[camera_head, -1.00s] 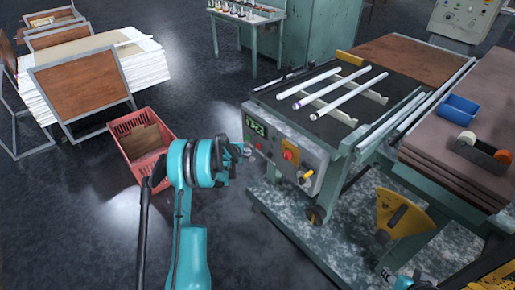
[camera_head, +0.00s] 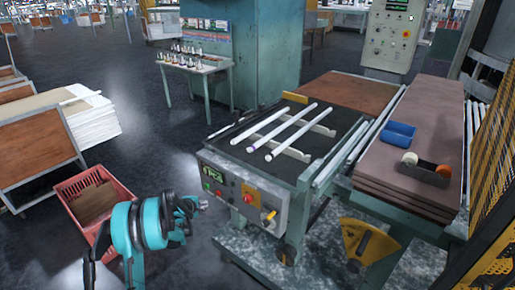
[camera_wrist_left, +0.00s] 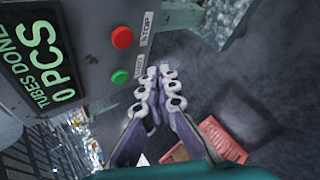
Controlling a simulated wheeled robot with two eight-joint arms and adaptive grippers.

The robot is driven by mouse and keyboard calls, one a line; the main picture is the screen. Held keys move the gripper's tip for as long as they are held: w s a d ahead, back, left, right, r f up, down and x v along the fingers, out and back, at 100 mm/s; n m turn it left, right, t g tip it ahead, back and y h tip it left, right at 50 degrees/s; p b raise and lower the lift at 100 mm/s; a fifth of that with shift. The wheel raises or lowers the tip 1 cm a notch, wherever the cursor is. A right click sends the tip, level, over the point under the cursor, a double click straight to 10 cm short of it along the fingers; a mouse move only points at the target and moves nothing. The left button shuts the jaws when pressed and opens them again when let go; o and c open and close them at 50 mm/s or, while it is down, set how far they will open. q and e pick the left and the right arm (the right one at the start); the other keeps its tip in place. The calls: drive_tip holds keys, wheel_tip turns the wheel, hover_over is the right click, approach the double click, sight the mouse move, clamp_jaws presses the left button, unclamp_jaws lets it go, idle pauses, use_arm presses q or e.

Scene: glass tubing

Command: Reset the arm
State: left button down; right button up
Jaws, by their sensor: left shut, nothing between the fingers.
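My left gripper (camera_head: 196,205) hangs in front of the tube machine's control panel (camera_head: 240,198), at the panel's left end in the head view. My teal left wrist (camera_head: 140,228) is bent low over the floor. Three white tubes (camera_head: 282,132) lie side by side on the machine's dark top, across pale supports. My right gripper is not in view.
A red crate (camera_head: 68,186) stands on the floor close behind my left wrist. A yellow mesh guard (camera_head: 495,190) edges the far right.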

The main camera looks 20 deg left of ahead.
use_arm(q)
drive_tip(key=s+d+r+m+g, duration=0.1)
drive_tip(key=s+d+r+m, duration=0.45)
drive_tip(key=d+r, duration=0.35)
drive_tip(key=s+d+r+m, duration=0.4)
drive_tip(key=s+d+r, duration=0.2)
drive_tip(key=d+r, duration=0.25)
drive_tip(key=s+d+m, duration=0.3)
drive_tip(key=s, duration=0.5)
drive_tip(key=s+d+r+m+g, duration=0.1)
drive_tip(key=s+d+m, duration=0.3)
drive_tip(key=s, duration=0.4)
drive_tip(key=s+d+r+m, duration=0.1)
drive_tip(key=s+d+m, duration=0.2)
drive_tip(key=s, duration=0.6)
drive_tip(key=shift+d+m+g, duration=0.3)
drive_tip(key=shift+m, duration=0.25)
